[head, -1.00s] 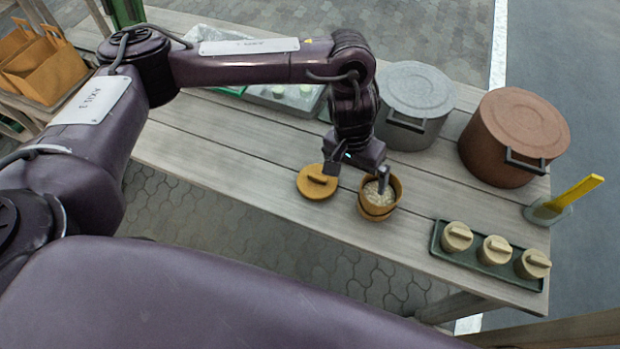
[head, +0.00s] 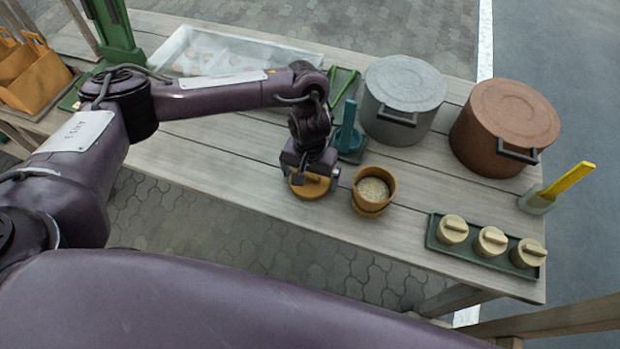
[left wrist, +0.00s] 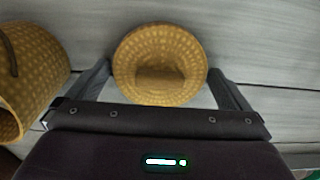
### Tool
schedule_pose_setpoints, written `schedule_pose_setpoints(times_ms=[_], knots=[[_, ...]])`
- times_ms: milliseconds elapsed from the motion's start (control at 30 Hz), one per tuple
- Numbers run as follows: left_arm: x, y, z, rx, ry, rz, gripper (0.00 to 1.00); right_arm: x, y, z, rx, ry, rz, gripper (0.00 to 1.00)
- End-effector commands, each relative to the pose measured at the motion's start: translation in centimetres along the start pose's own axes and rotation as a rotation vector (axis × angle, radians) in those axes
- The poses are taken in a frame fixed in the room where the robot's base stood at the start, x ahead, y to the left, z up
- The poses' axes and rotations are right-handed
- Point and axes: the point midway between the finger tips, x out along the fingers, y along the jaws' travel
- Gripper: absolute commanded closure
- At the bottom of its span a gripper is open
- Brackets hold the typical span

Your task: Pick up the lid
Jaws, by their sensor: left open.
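The lid (head: 311,189) is a round orange-brown disc with a raised bar handle, lying flat on the wooden table. In the left wrist view the lid (left wrist: 160,52) sits between the fingers, its handle facing the camera. My left gripper (head: 312,183) is open just above the lid, one finger to each side of the handle. The matching orange-brown pot (head: 371,196), holding pale grains, stands just right of the lid. My right gripper is not seen.
A grey pot (head: 403,92) and a brown pot (head: 505,125) stand behind to the right. A green tray (head: 435,243) with several small lidded jars is at the front right. A blue tool (head: 348,135) stands behind the gripper.

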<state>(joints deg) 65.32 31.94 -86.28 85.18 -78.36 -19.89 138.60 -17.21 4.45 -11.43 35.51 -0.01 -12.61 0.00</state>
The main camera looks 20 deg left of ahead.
Motion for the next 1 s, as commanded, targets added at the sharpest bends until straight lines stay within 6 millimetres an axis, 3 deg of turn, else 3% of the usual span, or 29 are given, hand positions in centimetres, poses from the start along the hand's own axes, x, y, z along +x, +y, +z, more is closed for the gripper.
schedule_pose_setpoints(times_ms=[167,400,767,1000], knots=[[0.0,0.0,0.0,0.0,0.0,0.0,0.0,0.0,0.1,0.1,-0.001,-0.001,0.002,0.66],[0.0,0.0,0.0,0.0,0.0,0.0,0.31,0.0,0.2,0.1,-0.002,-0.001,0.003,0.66],[-0.2,0.0,0.0,0.0,0.0,0.001,0.32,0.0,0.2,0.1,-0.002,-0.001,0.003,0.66],[-2.5,0.1,0.0,0.001,0.001,0.003,0.32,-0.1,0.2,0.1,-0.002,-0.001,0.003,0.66]])
